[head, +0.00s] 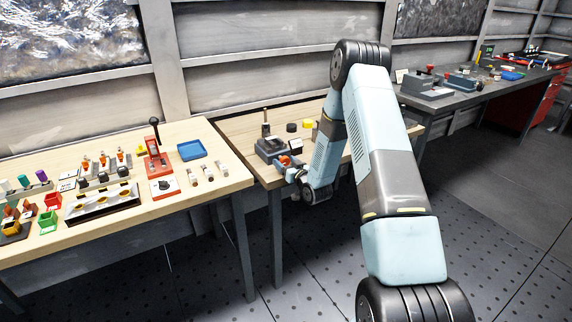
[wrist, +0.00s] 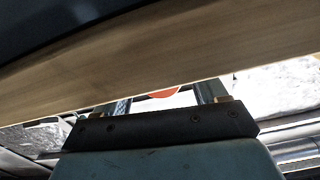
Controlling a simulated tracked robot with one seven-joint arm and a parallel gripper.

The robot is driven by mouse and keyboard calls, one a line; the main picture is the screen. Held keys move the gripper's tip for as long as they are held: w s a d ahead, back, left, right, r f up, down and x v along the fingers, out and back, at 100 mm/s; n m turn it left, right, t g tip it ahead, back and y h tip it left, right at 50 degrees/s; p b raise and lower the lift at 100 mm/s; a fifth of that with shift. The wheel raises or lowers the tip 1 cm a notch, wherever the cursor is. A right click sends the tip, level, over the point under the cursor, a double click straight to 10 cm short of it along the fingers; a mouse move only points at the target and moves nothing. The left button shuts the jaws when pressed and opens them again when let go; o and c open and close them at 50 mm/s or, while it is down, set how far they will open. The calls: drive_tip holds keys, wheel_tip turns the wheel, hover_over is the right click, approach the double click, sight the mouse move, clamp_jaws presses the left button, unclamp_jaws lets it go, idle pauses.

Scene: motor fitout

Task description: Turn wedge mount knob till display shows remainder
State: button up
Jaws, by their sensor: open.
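A grey device (head: 270,147) sits at the left front of the middle wooden table, with a small orange-red knob (head: 285,160) on its near side. I cannot tell for sure that this is the wedge mount knob. My gripper (head: 291,170) is at the table's front edge, close to the orange-red knob. In the wrist view my gripper (wrist: 163,98) has its two fingers apart, with an orange-red round part (wrist: 163,93) seen between them, mostly hidden by a wooden edge. Contact cannot be told. No readable display shows on the device.
The wooden edge (wrist: 150,65) crosses close over the fingers in the wrist view. A black cylinder (head: 291,127) and a yellow piece (head: 307,124) stand behind the device. The left table (head: 225,183) holds several fixtures. A dark bench (head: 460,100) stands at right. The floor between is clear.

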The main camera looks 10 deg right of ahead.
drive_tip(key=v, duration=1.3)
drive_tip(key=shift+s, duration=0.35)
drive_tip(key=shift+d, duration=0.1)
idle(0.8)
wheel_tip(320, 180, up, 12)
drive_tip(key=w+n+g+h, duration=0.1)
drive_tip(key=w+g+h, duration=0.1)
drive_tip(key=g+h, duration=0.1)
drive_tip(key=s+d+r+g+h, duration=0.1)
drive_tip(key=s+r+g+h, duration=0.2)
drive_tip(key=s+r, duration=0.6)
drive_tip(key=s+a+r+m+g, duration=0.1)
drive_tip(key=s+r, duration=0.3)
drive_tip(key=s, duration=0.5)
drive_tip(key=s+a+r+m+g, duration=0.1)
drive_tip(key=s+r, duration=0.4)
drive_tip(key=s, duration=0.5)
drive_tip(key=s+a+r+m+g, duration=0.1)
drive_tip(key=s+r+g, duration=0.2)
drive_tip(key=s, duration=0.6)
drive_tip(key=shift+s+r+g, duration=0.3)
drive_tip(key=shift+s+r, duration=0.1)
drive_tip(key=shift+r, duration=0.55)
